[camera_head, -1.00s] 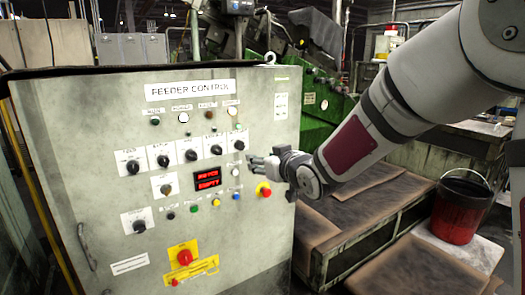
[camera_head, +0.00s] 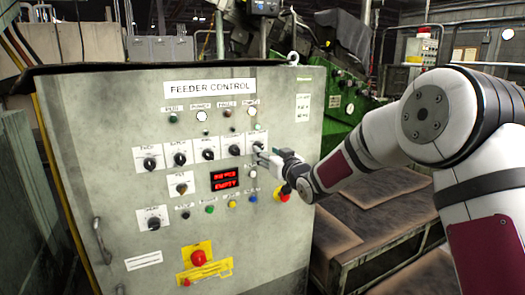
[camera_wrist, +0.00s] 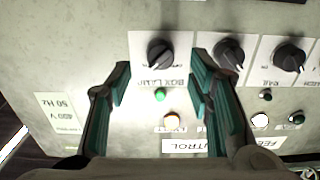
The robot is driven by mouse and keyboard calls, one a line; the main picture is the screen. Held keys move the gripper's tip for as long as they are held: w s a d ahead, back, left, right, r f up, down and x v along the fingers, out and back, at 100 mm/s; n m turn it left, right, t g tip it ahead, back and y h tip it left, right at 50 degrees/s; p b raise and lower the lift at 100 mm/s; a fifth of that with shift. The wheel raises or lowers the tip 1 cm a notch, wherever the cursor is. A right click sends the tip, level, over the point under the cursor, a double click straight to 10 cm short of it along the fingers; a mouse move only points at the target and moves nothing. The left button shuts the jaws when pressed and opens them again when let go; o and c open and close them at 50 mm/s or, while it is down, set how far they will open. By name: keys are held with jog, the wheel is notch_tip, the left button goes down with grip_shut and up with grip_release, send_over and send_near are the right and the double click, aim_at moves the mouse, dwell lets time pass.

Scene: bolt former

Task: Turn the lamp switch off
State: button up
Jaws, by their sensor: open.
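The lamp switch is a black rotary knob on a white plate, labelled "BOX LAMP", at the right end of the upper knob row on the grey feeder control panel. It shows in the head view (camera_head: 258,147) and upside down in the wrist view (camera_wrist: 160,53). Its pointer sits at a slant; I cannot read its on/off marks clearly. My gripper (camera_head: 266,156) is close in front of the panel at this knob. In the wrist view the open fingers (camera_wrist: 158,72) stand on either side of the knob's column, with nothing between them gripped. Contact cannot be told.
Neighbouring knobs (camera_head: 233,149) line the row to the left. A small green lamp (camera_wrist: 159,95) and a lit white lamp (camera_wrist: 171,119) are near the switch. A red display (camera_head: 225,181), coloured buttons and a yellow-backed red stop button (camera_head: 282,194) lie below.

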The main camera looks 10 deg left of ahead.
jog(key=x, duration=0.4)
jog(key=shift+a, duration=0.15)
grip_shut()
